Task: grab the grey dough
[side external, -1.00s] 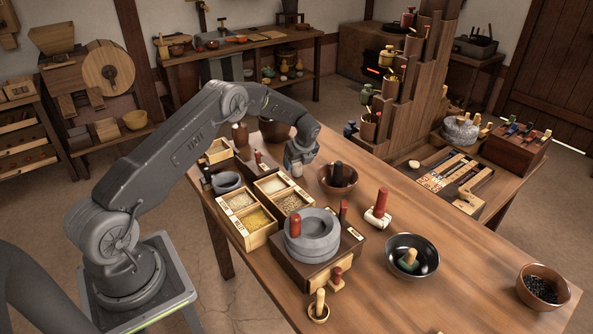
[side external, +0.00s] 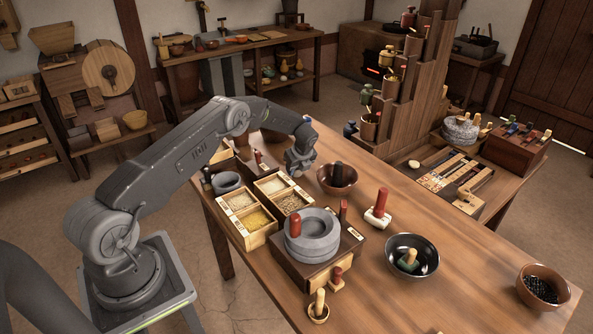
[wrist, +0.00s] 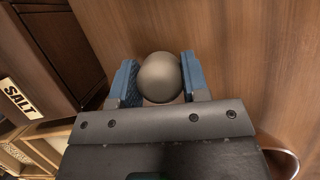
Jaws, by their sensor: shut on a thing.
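The grey dough (wrist: 160,77) is a smooth round ball in the wrist view. It sits between the two blue finger pads of my gripper (wrist: 155,80), which is shut on it with a pad against each side. In the side external view my gripper (side external: 299,170) is low over the table, just behind the grain boxes and left of a brown bowl. The dough cannot be made out there. I cannot tell whether the dough touches the table.
A brown bowl (side external: 336,178) with a dark handle in it stands close on the right. A grain box (side external: 283,193) and a stone quern (side external: 312,235) stand in front. A box with a SALT label (wrist: 18,98) is at left in the wrist view. Bare table lies beyond the fingers.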

